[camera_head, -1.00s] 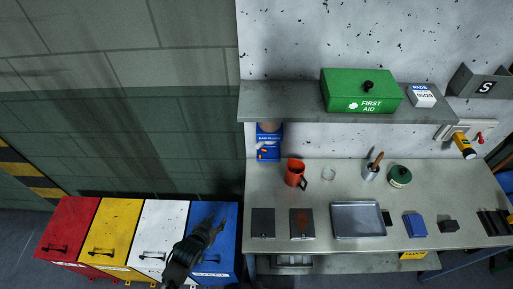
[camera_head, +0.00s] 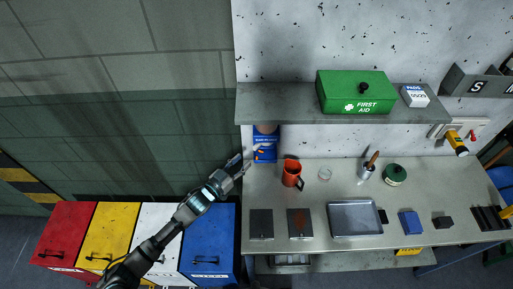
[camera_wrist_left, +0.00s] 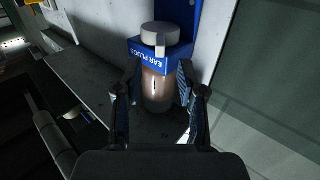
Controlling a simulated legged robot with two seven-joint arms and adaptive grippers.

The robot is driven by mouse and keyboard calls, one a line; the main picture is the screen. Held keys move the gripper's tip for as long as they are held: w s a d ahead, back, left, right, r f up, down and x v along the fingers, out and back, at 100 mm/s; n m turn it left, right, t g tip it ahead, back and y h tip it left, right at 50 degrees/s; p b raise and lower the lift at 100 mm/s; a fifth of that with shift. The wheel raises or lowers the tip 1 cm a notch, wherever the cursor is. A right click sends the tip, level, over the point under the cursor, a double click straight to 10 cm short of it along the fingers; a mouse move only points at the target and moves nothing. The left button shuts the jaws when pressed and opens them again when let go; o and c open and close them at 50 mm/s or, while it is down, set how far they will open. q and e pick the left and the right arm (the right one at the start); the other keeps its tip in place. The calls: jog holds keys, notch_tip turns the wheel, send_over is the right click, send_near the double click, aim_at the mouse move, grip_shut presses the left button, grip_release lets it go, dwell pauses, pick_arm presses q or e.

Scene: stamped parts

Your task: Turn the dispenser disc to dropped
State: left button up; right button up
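The ear plug dispenser is a blue box (camera_head: 265,151) on the wall below the shelf. In the left wrist view its blue body (camera_wrist_left: 150,58) reads EAR PLUGS and joins a clear container (camera_wrist_left: 158,92) with brownish contents. A grey round disc (camera_wrist_left: 160,35) with a small pale tab sits at the body's other end. My left gripper (camera_head: 243,162) is just left of the dispenser. In the left wrist view my left gripper (camera_wrist_left: 158,78) is open, its fingers apart on either side of the container in the picture. Contact cannot be told. My right gripper is not in view.
The shelf (camera_head: 300,105) with a green first aid box (camera_head: 355,92) is above. The bench (camera_head: 345,180) holds an orange jug (camera_head: 291,173), a metal tray (camera_head: 355,218) and dark plates. Coloured bins (camera_head: 210,245) stand at the lower left.

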aim_at(255, 149)
pick_arm(q)
jog(key=x, duration=0.8)
jog(key=shift+w, duration=0.15)
jog(key=shift+w+d, duration=0.1)
jog(key=shift+d, duration=0.4)
jog(key=shift+a, duration=0.1)
jog(key=shift+c, duration=0.4)
jog(key=shift+a, duration=0.3)
grip_shut()
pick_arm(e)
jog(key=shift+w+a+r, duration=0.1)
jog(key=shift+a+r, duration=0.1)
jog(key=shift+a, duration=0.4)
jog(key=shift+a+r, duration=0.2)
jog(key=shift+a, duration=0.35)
